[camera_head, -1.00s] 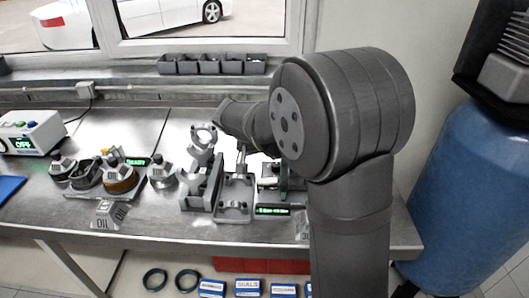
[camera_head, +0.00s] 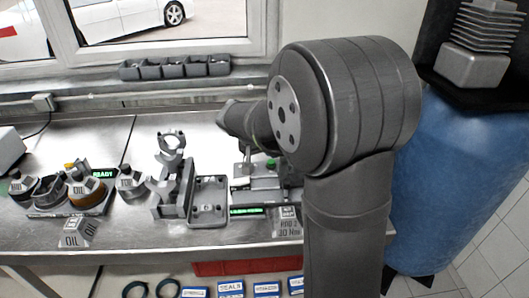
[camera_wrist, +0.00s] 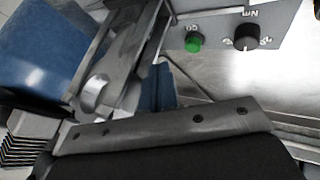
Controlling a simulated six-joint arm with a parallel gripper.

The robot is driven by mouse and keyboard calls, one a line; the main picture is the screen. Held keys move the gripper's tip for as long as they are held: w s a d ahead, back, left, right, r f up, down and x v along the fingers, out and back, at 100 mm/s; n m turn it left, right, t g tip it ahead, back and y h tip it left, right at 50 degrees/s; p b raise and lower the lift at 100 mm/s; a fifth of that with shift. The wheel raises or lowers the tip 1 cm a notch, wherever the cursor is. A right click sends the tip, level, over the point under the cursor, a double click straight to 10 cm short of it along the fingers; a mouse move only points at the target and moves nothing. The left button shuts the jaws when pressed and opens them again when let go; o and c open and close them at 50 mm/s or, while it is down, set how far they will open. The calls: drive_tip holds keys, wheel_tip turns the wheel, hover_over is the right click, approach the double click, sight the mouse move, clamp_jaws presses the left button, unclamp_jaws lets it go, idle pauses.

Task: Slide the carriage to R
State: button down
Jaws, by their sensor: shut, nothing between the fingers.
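A metal slide device with a lit green display (camera_head: 247,211) and a green button (camera_head: 270,163) stands on the bench, left of my arm's big joint. I cannot clearly pick out the carriage or read its R mark, as my arm covers the device's right side. In the wrist view a grey panel (camera_wrist: 218,32) carries a green GO button (camera_wrist: 194,42) and a black knob (camera_wrist: 246,37). My gripper (camera_wrist: 162,66) is shut and empty, below and left of the panel in that view. In the head view my arm hides its fingers.
Left of the device are a grey fixture plate (camera_head: 208,198), a metal stand (camera_head: 170,190) and an oil tray (camera_head: 68,207). An RPD 2 block (camera_head: 288,222) sits near the front edge. A blue drum (camera_head: 445,185) stands right of the bench.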

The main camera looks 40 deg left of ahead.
drive_tip(key=s+a+r, duration=0.3)
drive_tip(key=s+r, duration=0.5)
drive_tip(key=s, duration=0.1)
drive_tip(key=shift+a, duration=0.25)
drive_tip(key=shift+w, duration=0.1)
drive_tip(key=w+d+f, duration=0.3)
drive_tip(key=w+f, duration=0.5)
drive_tip(key=shift+w, duration=0.15)
idle(0.5)
idle(0.3)
